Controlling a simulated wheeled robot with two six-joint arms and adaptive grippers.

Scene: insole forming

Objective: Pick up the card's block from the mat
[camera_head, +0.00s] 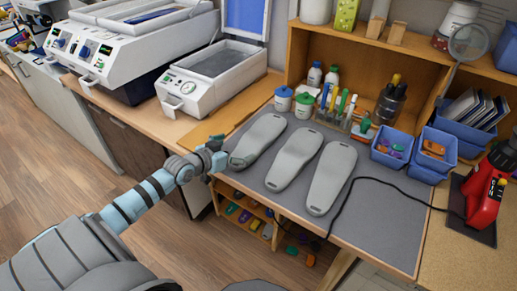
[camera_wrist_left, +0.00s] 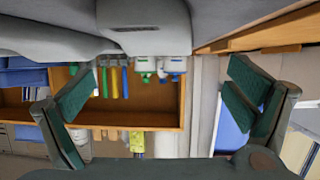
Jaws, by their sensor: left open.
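Three grey insole-shaped blocks lie side by side on the grey mat (camera_head: 385,215): a left one (camera_head: 258,138), a middle one (camera_head: 295,158) and a right one (camera_head: 332,178). No card can be made out, so I cannot tell which block is the card's. My left gripper (camera_head: 218,152) is at the mat's left edge, beside the near end of the left block. In the left wrist view my left gripper (camera_wrist_left: 160,108) has its green-padded fingers wide apart with nothing between them. Grey block shapes (camera_wrist_left: 140,30) show along the top of that upside-down view. My right gripper is not in view.
White lidded pots (camera_head: 283,99), a pen rack (camera_head: 336,112) and blue bins (camera_head: 391,147) stand behind the blocks. A black cable (camera_head: 385,180) crosses the mat's right side to a red tool (camera_head: 487,190). White machines (camera_head: 207,78) stand at the left.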

